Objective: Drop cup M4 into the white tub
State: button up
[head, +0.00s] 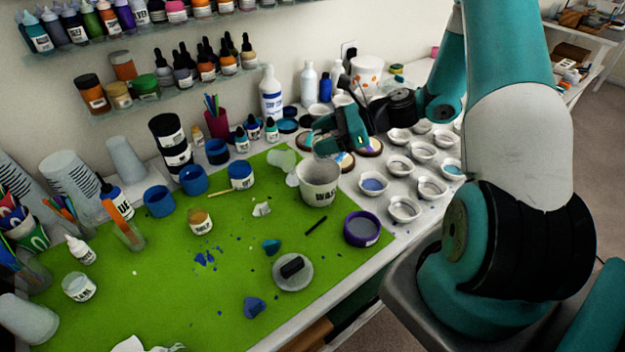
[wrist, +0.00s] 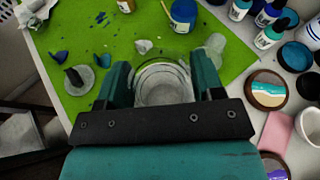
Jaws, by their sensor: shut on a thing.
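My gripper (wrist: 162,90) is shut on a pale, see-through cup (wrist: 162,92) in the wrist view, with one teal finger on each side of it. No label shows on the cup there, so I cannot read M4. The white tub (head: 319,190) stands upright on the green mat's right edge in the head view, with dark lettering on its front. In the head view my gripper (head: 328,143) is above and just behind the tub, and the held cup is hard to make out. A pale round rim behind the cup in the wrist view appears to be the tub.
Several small white cups (head: 403,209) stand right of the tub. A purple-rimmed pot (head: 362,228) is in front of it. A clear cup (head: 282,160) lies behind-left. A grey disc with a black block (head: 293,272) lies on the green mat (head: 150,300). Bottles line the back.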

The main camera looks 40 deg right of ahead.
jog(key=f+b, duration=0.3)
jog(key=b, duration=0.1)
jog(key=f+b, duration=0.2)
jog(key=shift+d+f, duration=0.35)
jog(key=shift+d, duration=0.05)
jog(key=shift+s, duration=0.1)
jog(key=shift+r, duration=0.1)
jog(key=o, duration=1)
jog(key=b+v, duration=0.1)
jog(key=v, duration=1.6)
jog(key=shift+s+d, duration=0.1)
jog(key=shift+s, duration=0.2)
